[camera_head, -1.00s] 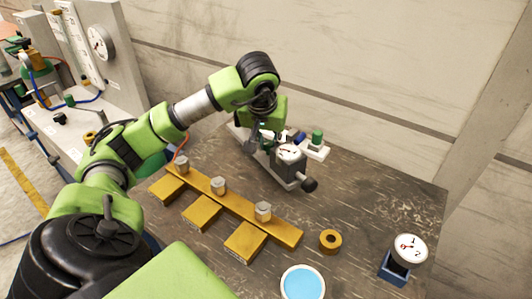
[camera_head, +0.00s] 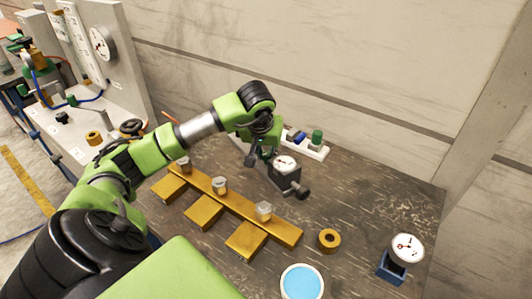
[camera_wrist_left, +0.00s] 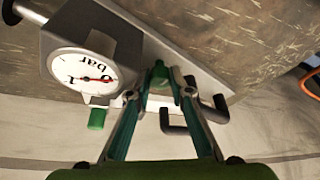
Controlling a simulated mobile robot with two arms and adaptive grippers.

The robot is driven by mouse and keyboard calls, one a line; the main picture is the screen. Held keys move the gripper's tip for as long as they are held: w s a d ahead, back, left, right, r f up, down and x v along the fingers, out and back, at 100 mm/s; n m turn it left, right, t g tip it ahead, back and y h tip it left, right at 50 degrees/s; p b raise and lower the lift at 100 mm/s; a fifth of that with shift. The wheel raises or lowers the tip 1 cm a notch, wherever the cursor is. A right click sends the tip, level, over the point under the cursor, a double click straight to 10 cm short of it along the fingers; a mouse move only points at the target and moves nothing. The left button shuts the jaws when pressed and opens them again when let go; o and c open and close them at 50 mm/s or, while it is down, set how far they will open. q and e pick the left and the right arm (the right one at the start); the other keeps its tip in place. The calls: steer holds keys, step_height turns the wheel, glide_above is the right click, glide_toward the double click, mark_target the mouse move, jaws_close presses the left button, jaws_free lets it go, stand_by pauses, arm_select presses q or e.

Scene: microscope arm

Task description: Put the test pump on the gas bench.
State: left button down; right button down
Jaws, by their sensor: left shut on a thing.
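The test pump (camera_head: 287,180) is a grey block with a round white gauge on top and a black knob at its near right end. It is over the back of the dark worktable. My left gripper (camera_head: 258,160) is shut on the pump, behind its gauge; the arm partly hides this. The pump's gauge and grey body (camera_wrist_left: 140,45) fill the upper left of the left wrist view, beside the fingers. I cannot tell whether its underside touches the table. The gas bench (camera_head: 88,140), white with an upright panel and gauge, stands at the far left. My right gripper is not in view.
A yellow manifold (camera_head: 240,212) with several grey fittings lies in front of the pump. A white strip (camera_head: 315,151) with a green knob lies behind it. A brass ring (camera_head: 329,239), blue dish (camera_head: 301,282) and gauge stand (camera_head: 392,268) are on the right.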

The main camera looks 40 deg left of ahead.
arm_select(q)
steer(key=c, duration=1.8)
jaws_free()
steer(key=v, duration=1.2)
steer(key=shift+s+b, duration=0.1)
steer(key=shift+b, duration=0.3)
steer(key=shift+r, duration=0.15)
